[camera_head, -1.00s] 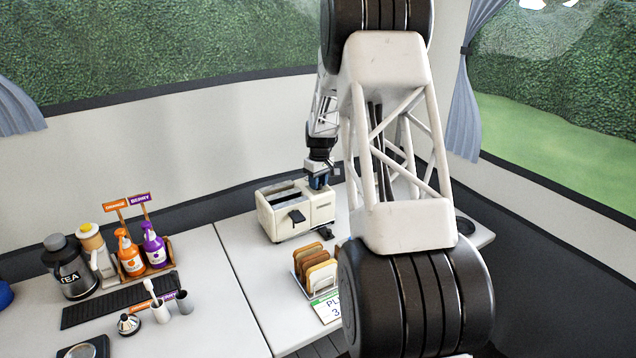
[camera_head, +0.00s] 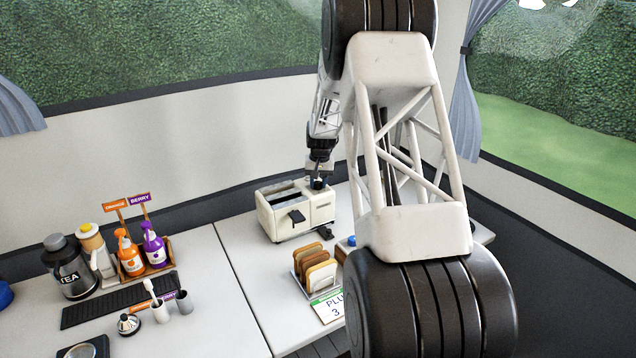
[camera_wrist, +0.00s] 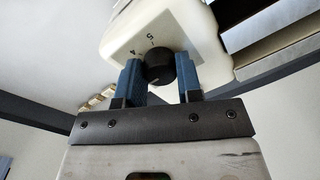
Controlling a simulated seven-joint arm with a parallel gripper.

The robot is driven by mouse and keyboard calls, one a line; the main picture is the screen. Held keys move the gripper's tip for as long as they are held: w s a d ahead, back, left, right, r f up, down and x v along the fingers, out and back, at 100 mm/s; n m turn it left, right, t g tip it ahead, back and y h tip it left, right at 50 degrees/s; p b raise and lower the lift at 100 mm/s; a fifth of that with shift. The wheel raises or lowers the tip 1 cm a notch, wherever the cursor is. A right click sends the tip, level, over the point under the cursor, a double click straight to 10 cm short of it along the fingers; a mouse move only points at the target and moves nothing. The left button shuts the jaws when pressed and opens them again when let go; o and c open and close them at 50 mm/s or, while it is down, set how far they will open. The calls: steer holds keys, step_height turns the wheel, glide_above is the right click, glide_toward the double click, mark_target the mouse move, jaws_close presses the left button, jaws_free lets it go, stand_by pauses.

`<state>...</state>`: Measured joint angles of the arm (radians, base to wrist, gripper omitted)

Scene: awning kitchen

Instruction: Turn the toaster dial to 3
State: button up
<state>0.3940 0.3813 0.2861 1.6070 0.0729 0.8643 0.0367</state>
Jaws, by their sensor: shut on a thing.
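The cream toaster (camera_head: 296,209) stands on the white table in the head view, with a dark lever on its front left. Its corner also shows in the wrist view (camera_wrist: 193,22). The black round dial (camera_wrist: 159,68) sits on a pale plate marked with numbers; a 5 and a 4 are readable, the rest are hidden. My gripper (camera_wrist: 159,76) has blue fingers on both sides of the dial and is shut on it.
A rack of toast slices (camera_head: 315,267) and a sign card (camera_head: 328,306) with a 3 stand in front of the toaster. Sauce bottles (camera_head: 153,245), a tea jar (camera_head: 68,266) and a black mat (camera_head: 118,300) are at the left.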

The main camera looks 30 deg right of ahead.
mark_target(319, 182)
steer(key=shift+m, duration=0.9)
steer(key=o, duration=0.9)
steer(key=shift+o, duration=0.2)
steer(key=shift+r, duration=0.15)
steer(key=shift+s+d+r, duration=0.1)
steer(key=shift+r, duration=1.8)
steer(key=shift+s+d+r, duration=0.1)
steer(key=shift+r, duration=1.8)
